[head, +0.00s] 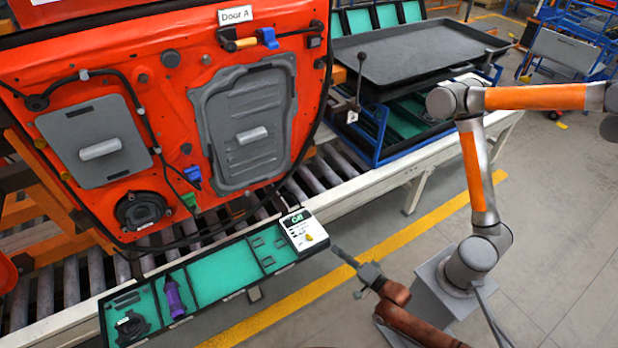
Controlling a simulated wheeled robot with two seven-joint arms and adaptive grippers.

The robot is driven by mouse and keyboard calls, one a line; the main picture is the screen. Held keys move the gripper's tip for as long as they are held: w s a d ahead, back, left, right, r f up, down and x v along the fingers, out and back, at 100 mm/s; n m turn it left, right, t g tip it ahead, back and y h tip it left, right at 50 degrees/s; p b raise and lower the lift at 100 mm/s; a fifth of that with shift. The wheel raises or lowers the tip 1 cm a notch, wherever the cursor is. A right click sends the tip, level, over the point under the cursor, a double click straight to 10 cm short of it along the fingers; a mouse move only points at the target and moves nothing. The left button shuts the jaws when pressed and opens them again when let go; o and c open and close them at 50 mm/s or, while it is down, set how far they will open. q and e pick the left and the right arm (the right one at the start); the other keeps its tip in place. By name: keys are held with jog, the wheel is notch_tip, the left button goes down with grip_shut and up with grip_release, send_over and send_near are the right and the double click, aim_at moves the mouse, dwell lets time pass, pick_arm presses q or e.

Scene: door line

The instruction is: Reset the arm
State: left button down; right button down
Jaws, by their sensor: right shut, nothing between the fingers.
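My right gripper (345,257) is dark grey and sits at the lower middle of the head view, over the floor, just right of the white box at the end of the green tray. Its fingers are together and point up and left, with nothing held. It is apart from the tray and from the orange door. My right arm (415,325) reaches it from the bottom edge. My left gripper is not in view. A grey-and-orange jointed arm (473,170) stands on a grey pedestal at the right, bent at its upper joint.
The orange door (165,65), labelled Door A, hangs over the roller conveyor (60,285). The green tray (225,272) on its near side holds a purple tool (174,297), a black part (131,325) and a white box (303,232). A black tray (420,52) stands behind. Floor on the right is clear.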

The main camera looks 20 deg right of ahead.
jog(key=s+d+f+n+g+h, duration=0.25)
jog(key=s+f, duration=0.35)
jog(key=f, duration=0.4)
jog(key=s+d+f+n+g+h, duration=0.15)
jog(key=s+d+f, duration=0.35)
jog(key=f, duration=0.6)
jog(key=s+d+f+n+g+h, duration=0.1)
jog(key=s+d+f+g+h, duration=0.1)
jog(key=s+f, duration=0.65)
jog(key=s+a+f+n+g, duration=0.1)
jog(key=s+a+f+g, duration=0.1)
jog(key=s+f, duration=0.4)
jog(key=s+a+f+n+g+h, duration=0.1)
jog(key=s+f, duration=0.5)
jog(key=s, duration=1.1)
jog(key=s+a+f+n+g, duration=0.3)
jog(key=s+f+g, duration=0.2)
jog(key=s, duration=0.6)
jog(key=shift+s+f+g, duration=0.3)
jog(key=shift+s+f, duration=0.1)
jog(key=shift+f, duration=0.45)
